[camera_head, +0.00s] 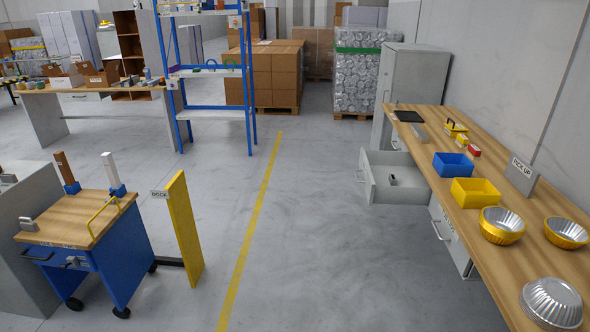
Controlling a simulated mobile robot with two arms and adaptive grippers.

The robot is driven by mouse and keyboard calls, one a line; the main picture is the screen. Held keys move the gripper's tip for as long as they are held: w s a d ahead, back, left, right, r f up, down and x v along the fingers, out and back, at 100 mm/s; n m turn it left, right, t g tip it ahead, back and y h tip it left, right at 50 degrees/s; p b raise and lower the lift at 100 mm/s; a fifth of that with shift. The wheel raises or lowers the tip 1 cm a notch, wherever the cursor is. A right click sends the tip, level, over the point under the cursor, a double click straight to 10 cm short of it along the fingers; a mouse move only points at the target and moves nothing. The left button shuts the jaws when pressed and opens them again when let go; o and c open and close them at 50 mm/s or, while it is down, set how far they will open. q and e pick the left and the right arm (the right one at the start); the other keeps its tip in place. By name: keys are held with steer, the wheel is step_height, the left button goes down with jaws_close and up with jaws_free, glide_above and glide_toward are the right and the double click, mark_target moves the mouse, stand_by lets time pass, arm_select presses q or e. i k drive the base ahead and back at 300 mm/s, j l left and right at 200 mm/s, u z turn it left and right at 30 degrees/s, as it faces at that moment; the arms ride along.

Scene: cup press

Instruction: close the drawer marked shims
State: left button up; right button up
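A grey drawer (401,193) stands pulled out from under the long wooden bench on the right side of the picture. Its front panel faces left, and a small dark and light item (393,180) lies inside it. I cannot read a shims marking on it from here. Another grey drawer front (447,236) with a handle is shut under the bench, nearer to me. Neither of my grippers shows in the head view.
The bench top (485,206) carries a blue bin (453,165), a yellow bin (475,192), metal bowls and a pick up sign (521,177). A blue cart (122,258) and a yellow dock panel (185,229) stand at left. The middle floor (320,230) is clear.

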mark_target(397, 174)
steer(key=i+j+z, duration=0.2)
steer(key=i+z, duration=0.15)
steer(key=i+j+z, duration=0.4)
steer(key=i, duration=0.15)
steer(key=l, duration=0.1)
